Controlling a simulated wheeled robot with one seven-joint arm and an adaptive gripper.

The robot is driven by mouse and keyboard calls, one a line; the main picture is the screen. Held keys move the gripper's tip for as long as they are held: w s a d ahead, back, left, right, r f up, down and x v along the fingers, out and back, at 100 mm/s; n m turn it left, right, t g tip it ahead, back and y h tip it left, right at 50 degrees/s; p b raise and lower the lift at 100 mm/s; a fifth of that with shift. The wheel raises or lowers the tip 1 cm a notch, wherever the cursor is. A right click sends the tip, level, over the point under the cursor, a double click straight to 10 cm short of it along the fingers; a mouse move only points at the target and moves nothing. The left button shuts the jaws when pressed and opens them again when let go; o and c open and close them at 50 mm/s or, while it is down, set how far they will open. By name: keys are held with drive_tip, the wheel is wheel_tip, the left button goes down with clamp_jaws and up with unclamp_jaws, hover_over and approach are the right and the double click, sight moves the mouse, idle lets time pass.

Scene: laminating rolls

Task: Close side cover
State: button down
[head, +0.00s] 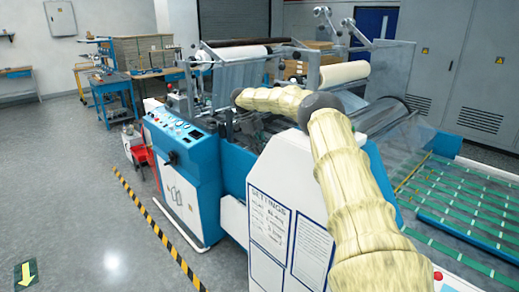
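The laminating machine (180,175) stands in the middle of the head view, with a blue and white control cabinet at its left front. A white panel with a printed "SETTINGS" sheet (269,225) stands upright at the machine's near side, partly behind my arm. I cannot tell for certain whether this panel is the side cover, or how far it is open. My arm, in a cream sleeve, rises from the lower right and bends left over the machine. Its end is among dark machine parts, where I cannot make out my gripper's fingers or any contact.
A clear guard (400,135) and a green-striped conveyor (465,215) are at the right. Rolls (345,74) sit on top of the machine. A yellow-black floor stripe (150,220) runs along its left side. The grey floor at left is free.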

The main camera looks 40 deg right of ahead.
drive_tip(key=shift+d+r, duration=0.35)
drive_tip(key=shift+d, duration=0.15)
drive_tip(key=c, duration=1.8)
unclamp_jaws()
drive_tip(key=shift+o, duration=1.4)
drive_tip(key=shift+d+f, duration=0.15)
drive_tip(key=shift+d, duration=0.1)
drive_tip(key=shift+s+d+f, duration=0.1)
drive_tip(key=shift+f, duration=0.05)
drive_tip(key=shift+a, duration=0.3)
drive_tip(key=shift+f, duration=0.1)
drive_tip(key=v, duration=1.2)
